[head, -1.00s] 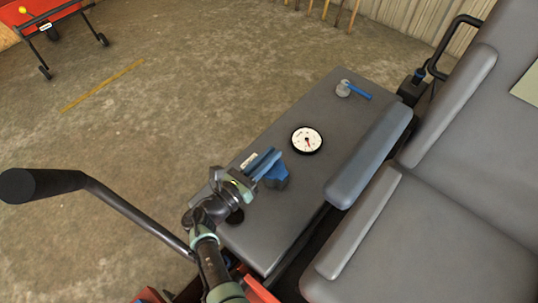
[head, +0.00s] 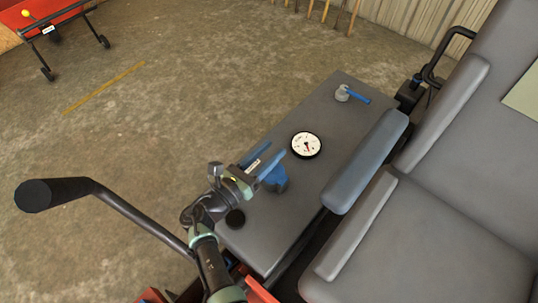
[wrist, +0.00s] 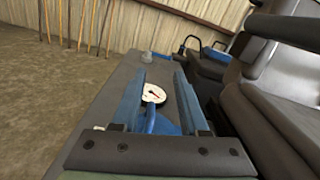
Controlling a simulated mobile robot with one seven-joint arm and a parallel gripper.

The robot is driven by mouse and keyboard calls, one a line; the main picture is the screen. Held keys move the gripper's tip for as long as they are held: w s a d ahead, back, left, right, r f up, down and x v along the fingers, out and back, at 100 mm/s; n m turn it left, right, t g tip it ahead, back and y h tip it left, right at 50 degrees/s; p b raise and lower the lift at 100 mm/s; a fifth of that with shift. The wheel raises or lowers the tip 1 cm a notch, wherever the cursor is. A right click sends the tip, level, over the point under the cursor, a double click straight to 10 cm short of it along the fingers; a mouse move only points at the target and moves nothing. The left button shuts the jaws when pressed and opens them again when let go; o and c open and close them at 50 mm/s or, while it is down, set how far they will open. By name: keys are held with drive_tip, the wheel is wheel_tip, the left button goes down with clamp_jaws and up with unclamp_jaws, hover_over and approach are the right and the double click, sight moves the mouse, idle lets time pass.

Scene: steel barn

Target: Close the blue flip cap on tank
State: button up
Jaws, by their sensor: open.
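The grey box-shaped tank (head: 330,110) stands beside the seat. The blue flip cap (head: 277,181) is on its top, near the front end. My gripper (head: 275,151) is open over the tank top, with its blue fingers pointing toward the gauge. In the head view the fingers overlap the cap's upper edge. In the wrist view the blue cap (wrist: 165,123) shows between and below the fingers, with a raised narrow blue part. Nothing is held. The cap's base is partly hidden, and I cannot tell whether a finger touches it.
A round white gauge (head: 306,144) sits on the tank beyond the cap. A grey valve with a blue lever (head: 352,95) is farther back. The armrest (head: 366,160) and grey seat (head: 430,240) border the right. A black-gripped bar (head: 60,192) is at left; open floor lies beyond.

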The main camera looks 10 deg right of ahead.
wheel_tip(320, 180, up, 6)
drive_tip(key=shift+p, duration=1)
drive_tip(key=w+a+r+m+t+y+p, duration=0.1)
drive_tip(key=w+r+m+t+y+p, duration=0.15)
drive_tip(key=r+m, duration=0.75)
drive_tip(key=w+a+r+m+t+y+p, duration=0.2)
drive_tip(key=r+m+y+p, duration=0.1)
drive_tip(key=r, duration=1.3)
drive_tip(key=w+a+r+m+t+y+p, duration=0.1)
drive_tip(key=w+r+m+t+y+p, duration=0.1)
drive_tip(key=r+m, duration=0.8)
drive_tip(key=s+a+r+m+t+y+p, duration=0.1)
drive_tip(key=s+r+t+y, duration=0.1)
drive_tip(key=s+r, duration=0.4)
drive_tip(key=s+a+r+m+t+y+p, duration=0.1)
drive_tip(key=s+r+t, duration=0.3)
drive_tip(key=r, duration=1.2)
drive_tip(key=s+a+r+m+t+y+p, duration=0.2)
drive_tip(key=s+r+m+t+y, duration=0.1)
drive_tip(key=s+r, duration=0.7)
wheel_tip(320, 180, up, 2)
drive_tip(key=shift+s+r+t+y, duration=0.1)
drive_tip(key=shift+s+t+y, duration=0.05)
drive_tip(key=shift+t+y, duration=0.35)
